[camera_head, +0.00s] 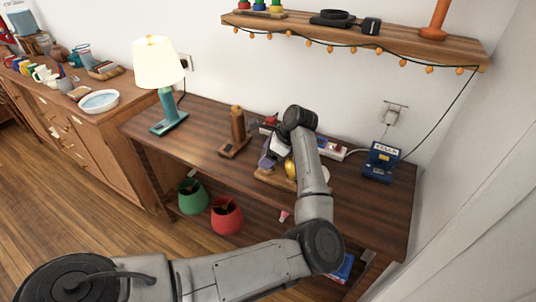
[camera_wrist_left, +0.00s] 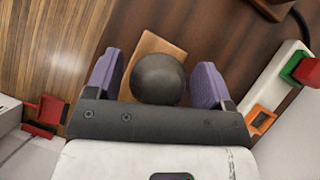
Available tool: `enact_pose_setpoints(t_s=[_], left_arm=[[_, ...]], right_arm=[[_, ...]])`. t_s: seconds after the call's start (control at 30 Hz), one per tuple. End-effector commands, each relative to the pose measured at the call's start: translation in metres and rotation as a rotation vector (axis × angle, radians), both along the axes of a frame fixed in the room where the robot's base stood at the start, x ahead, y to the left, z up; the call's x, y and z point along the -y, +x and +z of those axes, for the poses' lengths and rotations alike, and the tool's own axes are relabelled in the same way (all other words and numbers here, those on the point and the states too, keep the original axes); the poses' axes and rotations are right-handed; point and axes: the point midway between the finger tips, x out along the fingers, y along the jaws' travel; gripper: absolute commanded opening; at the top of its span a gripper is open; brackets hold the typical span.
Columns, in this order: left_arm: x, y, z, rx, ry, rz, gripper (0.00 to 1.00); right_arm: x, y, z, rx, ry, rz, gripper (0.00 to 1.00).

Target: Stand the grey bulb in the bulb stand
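My left gripper (camera_wrist_left: 160,85), with purple fingers, is open around the grey bulb (camera_wrist_left: 158,78) in the left wrist view. The bulb is a dark round ball between the fingers, with narrow gaps on both sides. A tan wooden piece (camera_wrist_left: 150,44) shows behind it. In the head view my left gripper (camera_head: 269,158) is over the table, and the grey bulb is hidden there. A wooden base (camera_head: 268,180) lies under it, beside a yellow bulb (camera_head: 290,168); I cannot tell which part is the stand.
A power strip (camera_head: 330,149) lies behind the gripper; it also shows in the left wrist view (camera_wrist_left: 281,88). A blue box (camera_head: 381,160) is at the right.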

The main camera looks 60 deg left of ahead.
Motion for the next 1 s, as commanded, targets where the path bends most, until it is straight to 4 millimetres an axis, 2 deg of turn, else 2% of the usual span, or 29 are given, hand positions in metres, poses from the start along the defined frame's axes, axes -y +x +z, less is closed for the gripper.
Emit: enact_pose_setpoints(t_s=[0.1,0.33,0.43,1.0], left_arm=[[0.000,0.000,0.000,0.000,0.000,0.000,0.84],[0.000,0.001,0.001,0.000,0.000,0.000,0.84],[0.003,0.004,0.008,0.001,0.000,-0.001,0.84],[0.038,0.046,0.094,0.002,0.000,-0.002,0.84]], right_arm=[[0.000,0.000,0.000,0.000,0.000,0.000,0.97],[0.000,0.000,0.001,0.000,0.000,0.000,0.97],[0.000,0.000,0.003,0.000,0.000,0.000,0.97],[0.000,0.000,0.027,0.000,0.000,0.000,0.97]])
